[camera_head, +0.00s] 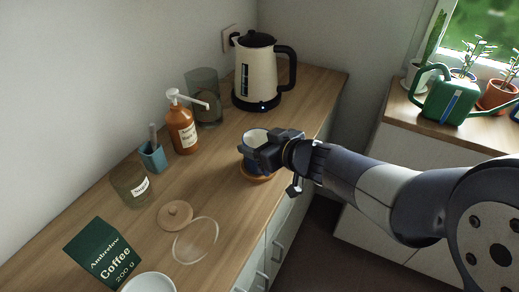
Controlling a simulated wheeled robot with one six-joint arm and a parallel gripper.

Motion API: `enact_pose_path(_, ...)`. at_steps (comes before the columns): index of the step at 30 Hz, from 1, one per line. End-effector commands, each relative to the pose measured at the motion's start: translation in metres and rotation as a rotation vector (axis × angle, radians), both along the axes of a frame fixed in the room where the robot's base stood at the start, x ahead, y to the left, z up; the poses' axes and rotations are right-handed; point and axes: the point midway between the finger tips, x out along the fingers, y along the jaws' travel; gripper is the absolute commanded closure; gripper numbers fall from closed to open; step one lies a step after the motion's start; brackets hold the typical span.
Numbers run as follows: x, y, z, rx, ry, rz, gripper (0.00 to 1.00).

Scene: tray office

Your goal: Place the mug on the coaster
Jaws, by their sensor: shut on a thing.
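I cannot tell whether the mug's base touches the coaster.
A kettle (257,75), a pump bottle (182,132), a glass jar (203,88) and a blue-green holder (153,158) stand behind and left.

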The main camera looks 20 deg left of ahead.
Motion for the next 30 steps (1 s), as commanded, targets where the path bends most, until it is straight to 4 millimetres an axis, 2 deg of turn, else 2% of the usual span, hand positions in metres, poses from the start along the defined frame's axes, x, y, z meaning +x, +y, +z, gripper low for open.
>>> enact_pose_path(1,0.000,0.000,-0.007,-0.001,-0.001,-0.001,0.67)
enact_pose_path(7,0.000,-0.001,-0.008,-0.006,0.001,-0.001,0.66)
enact_pose_path(8,-0.001,-0.001,-0.009,-0.009,0.003,-0.001,0.32)
enact_pose_path(15,0.000,0.000,-0.007,-0.005,0.001,-0.001,0.13)
enact_pose_path(24,-0.001,-0.003,-0.004,-0.002,0.000,-0.001,0.13)
enact_pose_path(30,-0.013,-0.028,0.011,-0.001,-0.002,-0.003,0.13)
